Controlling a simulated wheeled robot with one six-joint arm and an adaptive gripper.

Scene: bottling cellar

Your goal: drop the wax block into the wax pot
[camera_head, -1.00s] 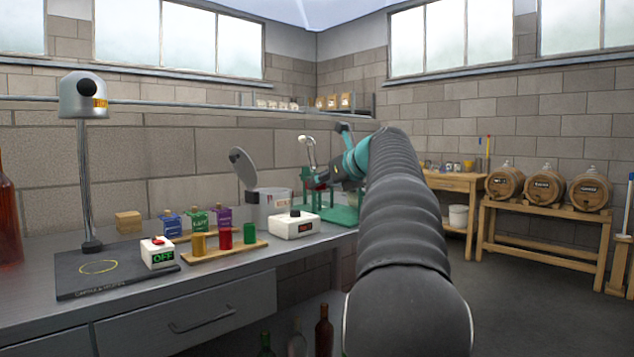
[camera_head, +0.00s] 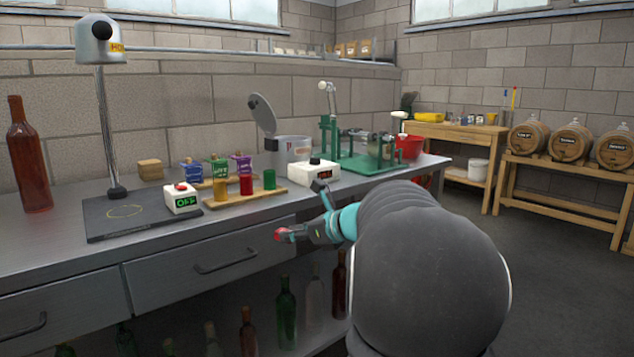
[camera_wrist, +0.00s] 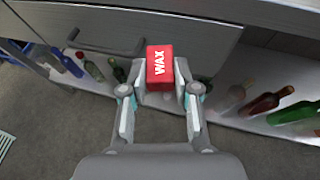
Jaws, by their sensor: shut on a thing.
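The red wax block (camera_wrist: 159,66), marked WAX, is between the fingertips of my gripper (camera_wrist: 160,92) in the wrist view. My gripper is shut on it. In the head view the block (camera_head: 280,235) shows as a small red shape at the end of my arm, in front of the bench's drawer fronts. The wax pot (camera_head: 284,151) appears to be the grey metal pot at the back of the bench, with its round lid (camera_head: 263,116) tilted up. It stands behind and above my gripper, well apart from it. Its inside is hidden.
A white control box (camera_head: 313,172) stands in front of the pot. A wooden rack (camera_head: 240,198) with coloured sticks is left of it, and a green stand (camera_head: 375,163) is right. Bottles stand on the shelf below the bench.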

